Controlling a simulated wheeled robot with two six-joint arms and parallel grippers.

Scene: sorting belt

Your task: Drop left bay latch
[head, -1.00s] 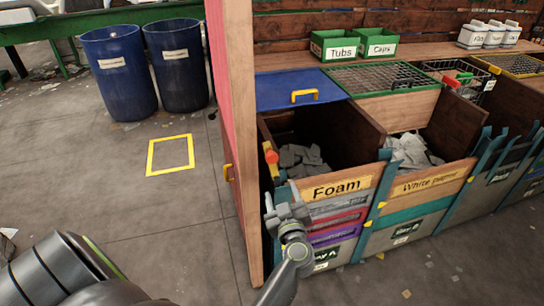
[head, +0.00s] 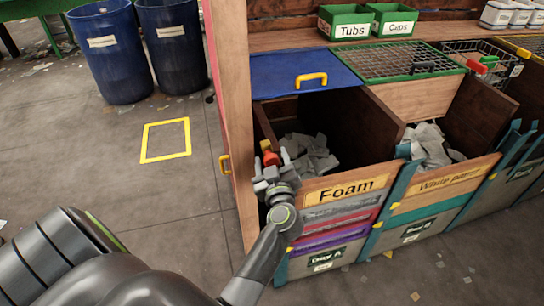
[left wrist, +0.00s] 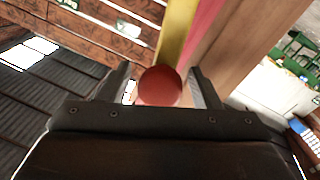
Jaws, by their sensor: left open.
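The left bay latch has a red knob (head: 271,158) and a yellow lever, at the left front corner of the left bay, labelled Foam (head: 345,188). My left gripper (head: 271,168) is open at the knob, with its fingers on either side. In the left wrist view, the round red knob (left wrist: 160,86) sits between the two open fingers, with clear gaps at the sides. The yellow lever (left wrist: 177,30) runs up behind it. I cannot tell whether the palm touches the knob. My right gripper is not in view.
A wooden post (head: 230,110) stands close left of the latch. The Foam bay holds grey scraps (head: 308,155). A blue lid with a yellow handle (head: 290,72) is behind it. The White paper bay (head: 450,182) adjoins on the right. Floor in front is open.

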